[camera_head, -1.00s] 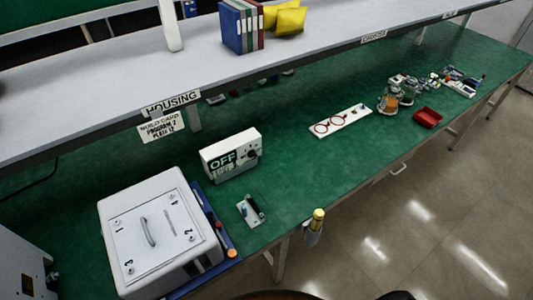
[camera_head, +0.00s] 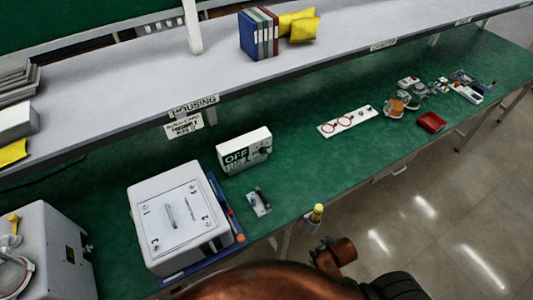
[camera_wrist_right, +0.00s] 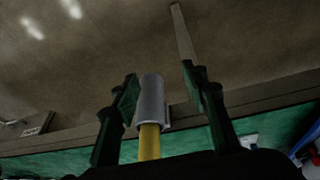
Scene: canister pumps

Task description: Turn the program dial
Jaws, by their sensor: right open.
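A white box (camera_head: 231,156) with a large "OFF" label stands on the green bench in the head view. A small dark round knob (camera_head: 264,152) is on its face. A white machine (camera_head: 158,192) to its left has a top plate marked 1 to 4 and a handle-like bar (camera_head: 171,214). I cannot tell which of these is the program dial. My right gripper (camera_wrist_right: 160,78) is open in the right wrist view. A grey and yellow cylinder (camera_wrist_right: 151,103) shows between its fingers; their distance is unclear. My left gripper is not in view.
A yellow-topped cylinder (camera_head: 316,214) is at the bench's front edge. A small device (camera_head: 259,202) lies near the box. A white strip with red rings (camera_head: 348,121), jars (camera_head: 398,103) and a red tray (camera_head: 431,122) are further right. A shelf (camera_head: 330,50) runs above.

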